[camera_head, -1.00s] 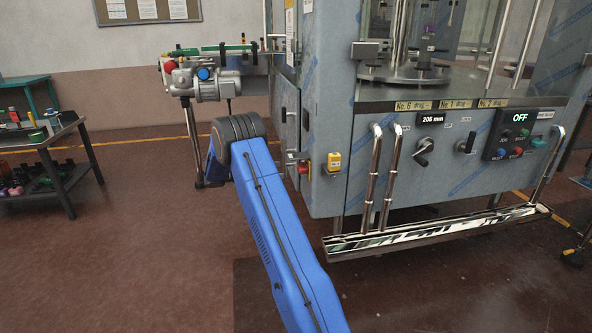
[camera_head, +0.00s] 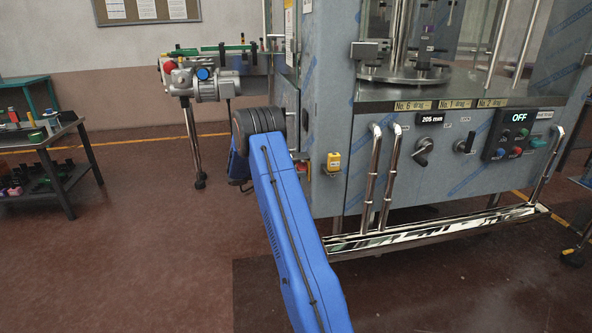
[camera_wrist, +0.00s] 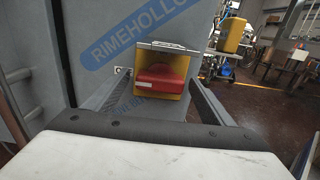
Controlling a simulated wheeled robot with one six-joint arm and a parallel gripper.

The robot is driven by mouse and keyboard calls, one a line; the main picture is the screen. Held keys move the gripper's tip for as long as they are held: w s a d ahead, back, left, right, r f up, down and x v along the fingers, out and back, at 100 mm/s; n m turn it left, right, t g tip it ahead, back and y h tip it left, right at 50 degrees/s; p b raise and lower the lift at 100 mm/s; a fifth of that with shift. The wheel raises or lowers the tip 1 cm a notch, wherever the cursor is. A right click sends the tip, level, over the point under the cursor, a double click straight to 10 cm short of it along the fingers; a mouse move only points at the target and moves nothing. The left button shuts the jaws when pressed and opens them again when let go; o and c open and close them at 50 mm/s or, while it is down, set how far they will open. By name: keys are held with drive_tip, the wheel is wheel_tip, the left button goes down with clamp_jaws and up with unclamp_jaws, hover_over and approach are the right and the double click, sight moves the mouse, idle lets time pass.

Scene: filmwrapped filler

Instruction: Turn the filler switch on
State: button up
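The filler switch (camera_wrist: 161,76) is a red rotary handle on a yellow plate, under a grey bracket, on the machine's grey side panel. Its handle lies about level in the wrist view. My gripper (camera_wrist: 160,88) is open, with one finger to each side of the switch. I cannot tell whether the fingers touch it. The filler's control panel (camera_head: 517,135) shows a lit "OFF" display (camera_head: 519,117).
A yellow box (camera_head: 333,162) sits on the cabinet's front near its left corner. Steel handrails (camera_head: 372,180) and a shiny trough (camera_head: 430,229) stand out at the front. A conveyor motor (camera_head: 205,84) is left of the machine. A shelf table (camera_head: 45,160) stands far left.

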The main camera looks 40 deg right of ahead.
drive_tip(key=c, duration=1)
drive_tip(key=shift+m, duration=0.4)
drive_tip(key=m, duration=1.7)
drive_tip(key=shift+s+a+f, duration=0.1)
drive_tip(key=shift+a+f, duration=0.05)
